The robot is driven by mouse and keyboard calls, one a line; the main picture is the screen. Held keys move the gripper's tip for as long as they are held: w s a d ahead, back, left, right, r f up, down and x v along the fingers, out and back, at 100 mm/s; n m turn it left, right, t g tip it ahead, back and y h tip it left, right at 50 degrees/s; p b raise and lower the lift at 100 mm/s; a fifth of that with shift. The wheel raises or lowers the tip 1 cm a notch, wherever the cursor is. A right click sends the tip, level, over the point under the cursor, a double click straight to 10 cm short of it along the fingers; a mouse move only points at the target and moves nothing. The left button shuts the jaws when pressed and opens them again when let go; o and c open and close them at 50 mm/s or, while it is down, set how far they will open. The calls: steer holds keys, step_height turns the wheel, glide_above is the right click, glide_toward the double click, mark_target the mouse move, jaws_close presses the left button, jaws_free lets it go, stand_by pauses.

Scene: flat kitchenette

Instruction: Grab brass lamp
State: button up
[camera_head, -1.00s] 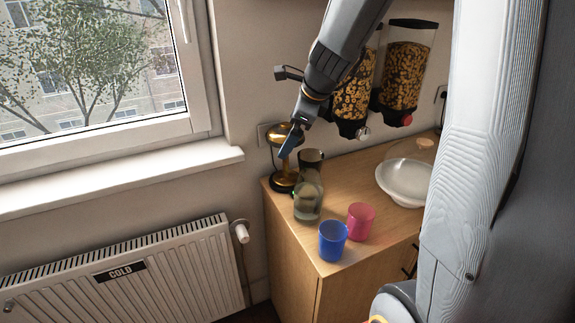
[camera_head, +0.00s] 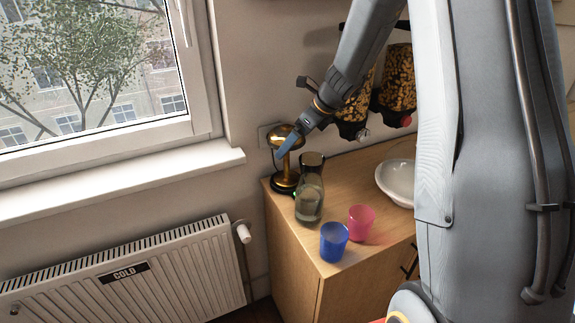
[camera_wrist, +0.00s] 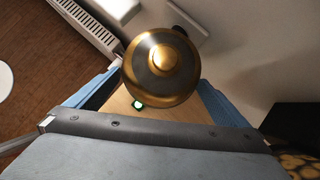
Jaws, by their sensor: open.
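The brass lamp (camera_head: 284,158) stands upright at the back left corner of the wooden cabinet, with a round brass top, a thin stem and a dark base. My gripper (camera_head: 284,144) is at the lamp's head, its blue fingers overlapping the head and upper stem in the head view. In the wrist view the lamp's round brass top (camera_wrist: 161,66) lies just ahead, between the two blue fingers, which are spread apart on either side. My gripper is open, and I cannot tell whether either finger touches the lamp. The stem is hidden under the top in the wrist view.
A glass carafe (camera_head: 310,190) stands close to the lamp's right. A blue cup (camera_head: 333,243) and a pink cup (camera_head: 361,222) are nearer the front, and a white bowl (camera_head: 395,184) is at right. Cereal dispensers (camera_head: 397,85) hang on the wall. The window sill (camera_head: 120,172) is at left.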

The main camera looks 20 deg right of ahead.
mark_target(286, 157)
steer(key=shift+p+x, duration=0.5)
steer(key=shift+x, duration=2.2)
steer(key=shift+r, duration=0.1)
steer(key=c, duration=1.6)
steer(key=shift+c, duration=1.2)
steer(key=shift+r, duration=0.2)
